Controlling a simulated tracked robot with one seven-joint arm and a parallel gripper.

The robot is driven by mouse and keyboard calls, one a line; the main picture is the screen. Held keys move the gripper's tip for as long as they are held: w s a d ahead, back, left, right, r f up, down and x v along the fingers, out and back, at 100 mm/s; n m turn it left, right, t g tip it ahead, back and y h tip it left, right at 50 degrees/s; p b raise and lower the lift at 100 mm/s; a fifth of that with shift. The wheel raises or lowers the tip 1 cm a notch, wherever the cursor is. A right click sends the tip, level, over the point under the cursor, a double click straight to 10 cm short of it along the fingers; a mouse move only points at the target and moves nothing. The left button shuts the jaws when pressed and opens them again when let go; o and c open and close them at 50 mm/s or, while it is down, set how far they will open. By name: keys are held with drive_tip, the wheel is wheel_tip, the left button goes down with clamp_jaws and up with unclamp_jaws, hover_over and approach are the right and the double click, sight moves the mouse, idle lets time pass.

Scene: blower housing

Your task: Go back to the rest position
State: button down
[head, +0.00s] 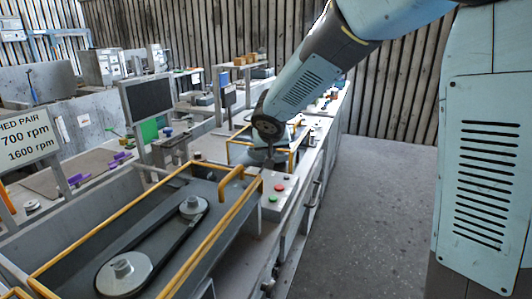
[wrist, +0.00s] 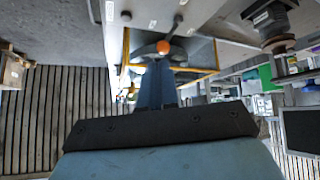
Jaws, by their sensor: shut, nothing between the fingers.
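My gripper (wrist: 158,68) shows in the wrist view as a narrow dark-blue pair of fingers, held together with nothing between them. Its fingertips point toward an orange knob (wrist: 163,47) inside a yellow-edged frame (wrist: 199,70); I cannot tell the gap between them. In the head view my arm reaches out from the upper right, over the bench. Its end comes down by a yellow-railed station, and the fingers are mostly hidden there.
A grey tray with yellow rails (head: 100,232) holds two pulleys and a belt at the front left. A control box (head: 278,188) with red and green buttons stands beside it. A dark screen (head: 150,98) rises behind. The floor (head: 365,215) right of the bench is clear.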

drive_tip(key=shift+s+d+r, duration=0.1)
drive_tip(key=shift+s+r, duration=0.05)
drive_tip(key=shift+s, duration=0.05)
drive_tip(key=s+d+r+m+g+h, duration=0.1)
drive_tip(key=s+d+r, duration=0.4)
drive_tip(key=d, duration=0.4)
drive_tip(key=s+d+r+m, duration=0.1)
drive_tip(key=s+d+r, duration=0.1)
drive_tip(key=s+d, duration=0.95)
drive_tip(key=s, duration=0.5)
drive_tip(key=s+d+r+g, duration=0.1)
drive_tip(key=s+d, duration=0.2)
drive_tip(key=s, duration=0.5)
drive_tip(key=shift+s+d+r+g+y, duration=0.2)
drive_tip(key=shift+s+d+g+y, duration=0.1)
drive_tip(key=shift+s+y, duration=0.1)
